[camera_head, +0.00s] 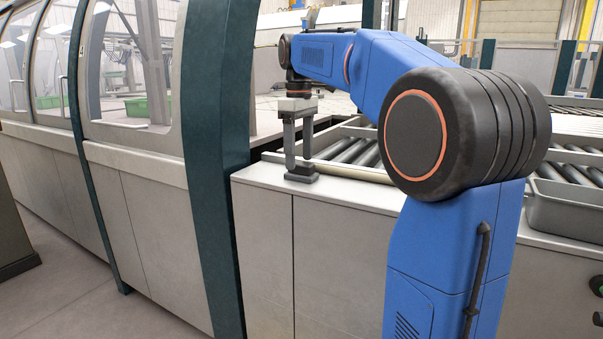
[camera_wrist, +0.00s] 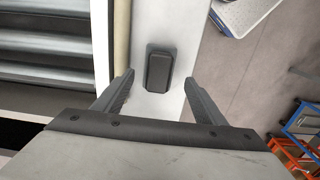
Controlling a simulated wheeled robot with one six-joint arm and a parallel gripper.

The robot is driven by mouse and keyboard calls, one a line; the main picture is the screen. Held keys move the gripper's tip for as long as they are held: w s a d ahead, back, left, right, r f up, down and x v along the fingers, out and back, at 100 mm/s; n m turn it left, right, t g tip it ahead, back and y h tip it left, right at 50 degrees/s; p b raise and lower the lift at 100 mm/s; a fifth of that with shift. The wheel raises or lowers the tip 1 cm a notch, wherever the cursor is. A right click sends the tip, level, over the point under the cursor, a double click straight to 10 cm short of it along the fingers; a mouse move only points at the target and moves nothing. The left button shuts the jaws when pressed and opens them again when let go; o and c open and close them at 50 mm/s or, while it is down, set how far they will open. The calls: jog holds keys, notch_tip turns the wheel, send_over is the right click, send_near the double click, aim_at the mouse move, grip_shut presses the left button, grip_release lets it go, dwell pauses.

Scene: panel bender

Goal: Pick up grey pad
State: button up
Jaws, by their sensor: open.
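The grey pad (camera_head: 301,176) is a small dark block lying on the light counter top (camera_head: 268,178) near the machine's dark green post. My gripper (camera_head: 299,158) points down over it, with its fingers close above the pad. In the wrist view, the pad (camera_wrist: 159,68) lies on the pale counter strip, a little ahead of the space between my fingertips (camera_wrist: 159,82). My gripper is open and empty, with one finger toward each side of the pad. A gap shows between each finger and the pad.
A roller conveyor (camera_head: 345,150) runs behind the counter; its rollers (camera_wrist: 50,45) show at left in the wrist view. A grey tray (camera_head: 565,212) stands at right. The dark green post (camera_head: 216,150) rises left of the counter. Floor lies beyond the counter edge.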

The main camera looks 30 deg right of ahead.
aim_at(302, 163)
jog(key=shift+s+d+f, duration=0.1)
jog(key=shift+d+f, duration=0.05)
jog(key=shift+f, duration=0.75)
jog(key=shift+s+d+f, duration=0.1)
jog(key=shift+f, duration=0.75)
jog(key=c, duration=1.2)
notch_tip(302, 163, up, 10)
jog(key=shift+w+f, duration=0.1)
jog(key=shift+f, duration=0.05)
jog(key=shift+r, duration=0.2)
